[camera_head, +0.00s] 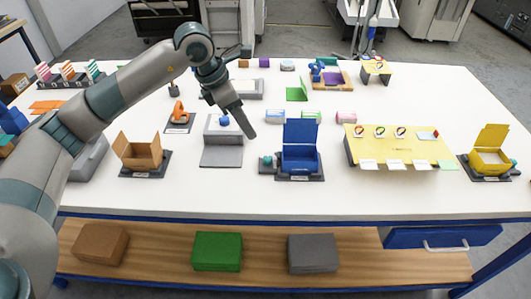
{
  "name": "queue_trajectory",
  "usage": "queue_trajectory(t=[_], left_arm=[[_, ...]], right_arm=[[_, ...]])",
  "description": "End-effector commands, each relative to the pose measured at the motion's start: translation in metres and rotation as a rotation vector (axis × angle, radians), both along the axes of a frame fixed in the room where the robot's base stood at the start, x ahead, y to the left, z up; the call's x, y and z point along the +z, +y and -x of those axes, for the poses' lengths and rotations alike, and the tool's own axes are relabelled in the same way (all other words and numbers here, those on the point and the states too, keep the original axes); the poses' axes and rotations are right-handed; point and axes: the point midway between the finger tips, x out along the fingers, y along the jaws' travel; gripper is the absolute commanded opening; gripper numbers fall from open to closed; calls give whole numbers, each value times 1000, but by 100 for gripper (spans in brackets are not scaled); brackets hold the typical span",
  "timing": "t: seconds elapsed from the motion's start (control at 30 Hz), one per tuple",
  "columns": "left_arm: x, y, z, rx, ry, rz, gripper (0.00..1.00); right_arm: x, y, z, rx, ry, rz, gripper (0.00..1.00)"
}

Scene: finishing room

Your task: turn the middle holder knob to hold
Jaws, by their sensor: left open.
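A yellow panel (400,150) on the right half of the table carries three round dials with coloured arcs. The middle dial (379,132) sits between the left dial (357,131) and the right dial (401,132); which one is the holder knob, and its setting, is too small to tell. My left gripper (248,133) is open, pointing down over the table, well left of the panel and apart from it. It is beside a grey device (222,152) with a small blue ball-like knob (224,120). My right gripper is not in view.
A blue open box (300,160) stands between my left gripper and the yellow panel. A cardboard box (140,152) and an orange item (178,113) are to the left. A yellow open box (489,152) is at right. The table's front strip is clear.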

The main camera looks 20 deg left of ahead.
Motion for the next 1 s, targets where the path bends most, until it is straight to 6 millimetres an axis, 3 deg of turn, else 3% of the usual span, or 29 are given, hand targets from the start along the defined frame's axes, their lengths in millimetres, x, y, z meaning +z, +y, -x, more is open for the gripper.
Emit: queue_trajectory(t=[0.7,1.0], left_arm=[[-112,-38,-28,-1,4,1,40],[-137,-45,-35,0,2,1,40]], right_arm=[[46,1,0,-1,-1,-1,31],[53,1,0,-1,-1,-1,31]])
